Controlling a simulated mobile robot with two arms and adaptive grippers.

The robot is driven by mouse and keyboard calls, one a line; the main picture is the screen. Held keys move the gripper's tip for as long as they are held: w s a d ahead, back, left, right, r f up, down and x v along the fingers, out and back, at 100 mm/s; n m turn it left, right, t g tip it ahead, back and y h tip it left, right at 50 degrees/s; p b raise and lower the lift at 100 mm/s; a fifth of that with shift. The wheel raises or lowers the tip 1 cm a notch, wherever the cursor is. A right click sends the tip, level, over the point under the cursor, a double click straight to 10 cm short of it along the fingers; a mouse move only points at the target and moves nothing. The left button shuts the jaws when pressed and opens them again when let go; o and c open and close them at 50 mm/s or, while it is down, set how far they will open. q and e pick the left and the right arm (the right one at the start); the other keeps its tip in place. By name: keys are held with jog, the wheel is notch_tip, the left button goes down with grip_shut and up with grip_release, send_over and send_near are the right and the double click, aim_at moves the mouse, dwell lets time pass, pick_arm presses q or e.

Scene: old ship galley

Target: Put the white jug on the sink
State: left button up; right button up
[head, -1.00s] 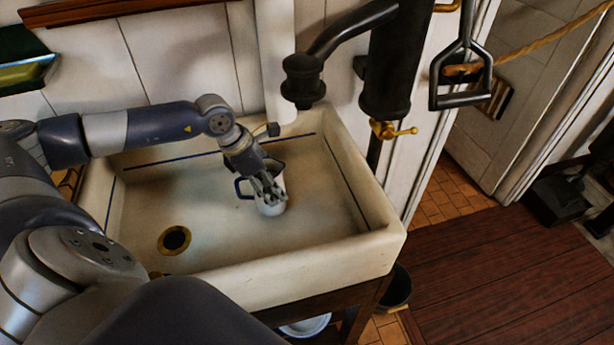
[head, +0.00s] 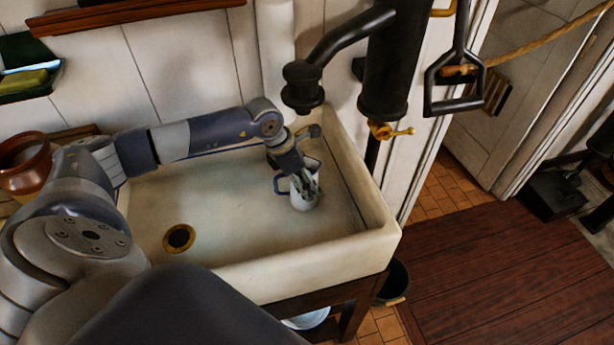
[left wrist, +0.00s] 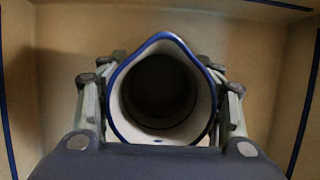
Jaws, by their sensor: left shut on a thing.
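The white jug (head: 304,200) has a blue rim and a blue handle and is upright inside the basin of the sink (head: 240,277), towards its right side. My left gripper (head: 305,186) comes down from above and is shut on the jug. In the left wrist view the jug's open mouth (left wrist: 160,88) faces the camera, with gripper fingers on both sides. The jug looks empty, though its inside is dark. I cannot tell whether its base touches the basin floor. My right gripper is out of view.
A brass drain (head: 179,238) lies left of the jug. A black pump spout (head: 302,88) hangs above the back of the sink. A brown pot (head: 24,165) stands at the far left. A dark bucket (head: 394,284) is below the sink's right side.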

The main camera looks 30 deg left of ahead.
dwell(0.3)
pick_arm(q)
jog(key=o, duration=1.4)
jog(key=shift+f, duration=0.1)
jog(key=shift+r, duration=0.2)
jog(key=s+a+r+b, duration=0.4)
jog(key=s+a+b, duration=0.1)
jog(key=s+a, duration=0.4)
jog(key=shift+s+r, duration=0.2)
jog(key=shift+s, duration=0.65)
